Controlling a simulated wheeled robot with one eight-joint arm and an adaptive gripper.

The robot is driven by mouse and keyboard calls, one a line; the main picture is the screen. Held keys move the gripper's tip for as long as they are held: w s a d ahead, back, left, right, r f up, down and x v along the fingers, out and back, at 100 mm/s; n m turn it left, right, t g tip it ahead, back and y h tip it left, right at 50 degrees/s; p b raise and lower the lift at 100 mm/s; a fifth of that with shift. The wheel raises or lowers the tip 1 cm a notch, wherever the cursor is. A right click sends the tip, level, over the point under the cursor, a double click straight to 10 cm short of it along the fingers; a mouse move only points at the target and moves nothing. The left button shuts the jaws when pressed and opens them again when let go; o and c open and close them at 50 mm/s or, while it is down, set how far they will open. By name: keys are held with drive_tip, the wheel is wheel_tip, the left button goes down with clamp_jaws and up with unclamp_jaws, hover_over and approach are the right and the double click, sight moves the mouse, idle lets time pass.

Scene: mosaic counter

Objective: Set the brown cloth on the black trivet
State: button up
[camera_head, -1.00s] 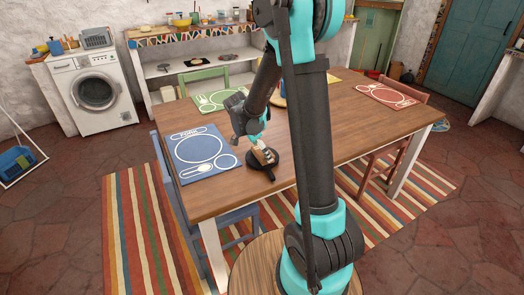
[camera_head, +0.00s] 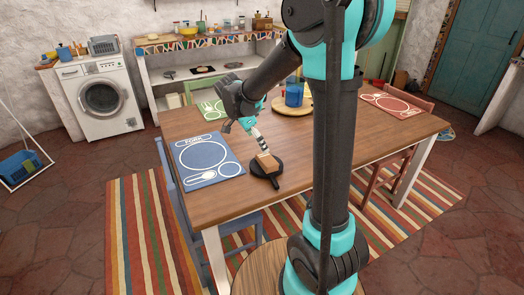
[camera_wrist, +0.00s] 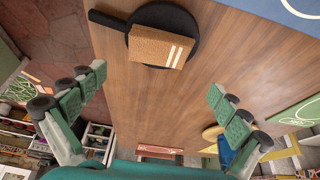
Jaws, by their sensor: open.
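The brown cloth (camera_head: 267,162) is a folded tan block with pale stripes at one end. It lies on the black trivet (camera_head: 257,171), a round dark piece with a short handle, near the front edge of the wooden table. In the wrist view the cloth (camera_wrist: 157,48) rests on the trivet (camera_wrist: 143,16) and overlaps its edge a little on one side. My gripper (camera_head: 260,143) is above and just behind the cloth in the head view. In the wrist view my gripper (camera_wrist: 158,95) has its green fingers spread wide and empty, apart from the cloth.
A blue placemat (camera_head: 206,160) lies left of the trivet. A blue cup (camera_head: 294,92) stands on a round wooden board (camera_head: 283,110) further back. A red placemat (camera_head: 393,105) is at the far right. Bare tabletop (camera_head: 230,205) lies in front of the trivet.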

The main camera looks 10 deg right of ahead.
drive_tip(key=s+d+f+n+t+y, duration=0.1)
drive_tip(key=s+d+f+n, duration=0.1)
drive_tip(key=s+n, duration=0.2)
drive_tip(key=s+d+f+n+t+y, duration=0.1)
drive_tip(key=s+d+f+n+y, duration=0.1)
drive_tip(key=s+n, duration=0.3)
drive_tip(key=s+d+f+n+y, duration=0.1)
drive_tip(key=s+d+f+n, duration=0.2)
drive_tip(key=s, duration=0.8)
drive_tip(key=shift+s+d+n+t, duration=0.35)
drive_tip(key=shift+d+n+t, duration=0.05)
drive_tip(key=shift+n, duration=0.8)
drive_tip(key=shift+c, duration=0.2)
